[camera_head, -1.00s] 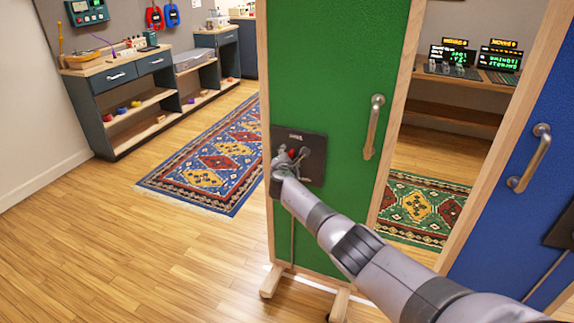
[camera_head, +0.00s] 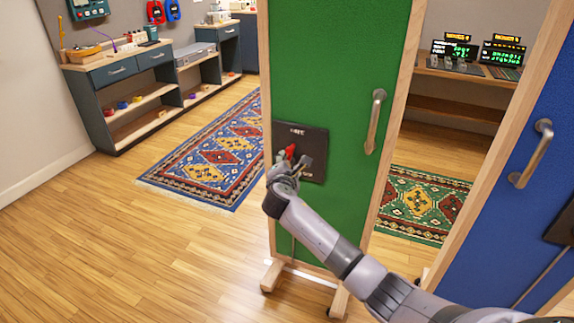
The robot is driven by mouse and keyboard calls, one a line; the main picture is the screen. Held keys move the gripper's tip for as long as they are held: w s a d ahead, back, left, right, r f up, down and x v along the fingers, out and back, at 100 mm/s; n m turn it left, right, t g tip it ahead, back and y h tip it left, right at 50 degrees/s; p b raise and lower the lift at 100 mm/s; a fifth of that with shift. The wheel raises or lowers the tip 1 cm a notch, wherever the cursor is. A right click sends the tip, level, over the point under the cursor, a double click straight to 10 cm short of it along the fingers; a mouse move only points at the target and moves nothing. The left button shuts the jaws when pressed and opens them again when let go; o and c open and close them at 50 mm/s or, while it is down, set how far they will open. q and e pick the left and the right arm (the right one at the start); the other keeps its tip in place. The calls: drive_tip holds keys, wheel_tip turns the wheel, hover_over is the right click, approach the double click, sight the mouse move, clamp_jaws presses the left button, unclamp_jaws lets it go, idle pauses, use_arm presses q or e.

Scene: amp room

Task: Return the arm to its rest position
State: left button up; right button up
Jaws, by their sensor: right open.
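My right arm comes in from the bottom right and reaches up to the green panel (camera_head: 335,60). My right gripper (camera_head: 292,160) is open in front of the black plate (camera_head: 315,150) on that panel. A red part (camera_head: 290,151) on the plate shows beside the fingers; I cannot tell whether they touch it. The gripper hides the lower left of the plate. My left gripper is not in view.
A metal handle (camera_head: 375,122) sticks out from the green panel. A blue panel (camera_head: 520,200) with its own handle (camera_head: 532,153) stands at right. A patterned rug (camera_head: 210,160) and a workbench (camera_head: 120,75) lie at left. Wooden floor is clear at lower left.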

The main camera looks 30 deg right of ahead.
drive_tip(key=shift+s+a, duration=0.1)
drive_tip(key=shift+s, duration=0.1)
idle(0.4)
drive_tip(key=s+a+f+m+g+y+p, duration=0.15)
drive_tip(key=s+f, duration=0.25)
drive_tip(key=f, duration=0.6)
drive_tip(key=s+f+m+g+y, duration=0.1)
drive_tip(key=s+f+g+y, duration=0.15)
drive_tip(key=f, duration=0.85)
drive_tip(key=s+a+f+m+g+y, duration=0.1)
drive_tip(key=s+a+f+m, duration=0.1)
drive_tip(key=s+f, duration=0.7)
drive_tip(key=s+a+f+m+g, duration=0.1)
drive_tip(key=s+f+m+g, duration=0.1)
drive_tip(key=s+f, duration=0.7)
drive_tip(key=s+a+f+m+g+y+p, duration=0.1)
drive_tip(key=s+f, duration=0.4)
drive_tip(key=s, duration=0.8)
drive_tip(key=s+a+f+m+g+y, duration=0.1)
drive_tip(key=s+f+m, duration=0.4)
drive_tip(key=s, duration=0.8)
drive_tip(key=s+a+f+m+g+y+p, duration=0.1)
drive_tip(key=s+a+f+m+g, duration=0.2)
drive_tip(key=s, duration=1.1)
wheel_tip(320, 180, down, 2)
drive_tip(key=shift+a+m+p, duration=0.3)
drive_tip(key=shift+a+m, duration=0.15)
drive_tip(key=shift+a, duration=0.15)
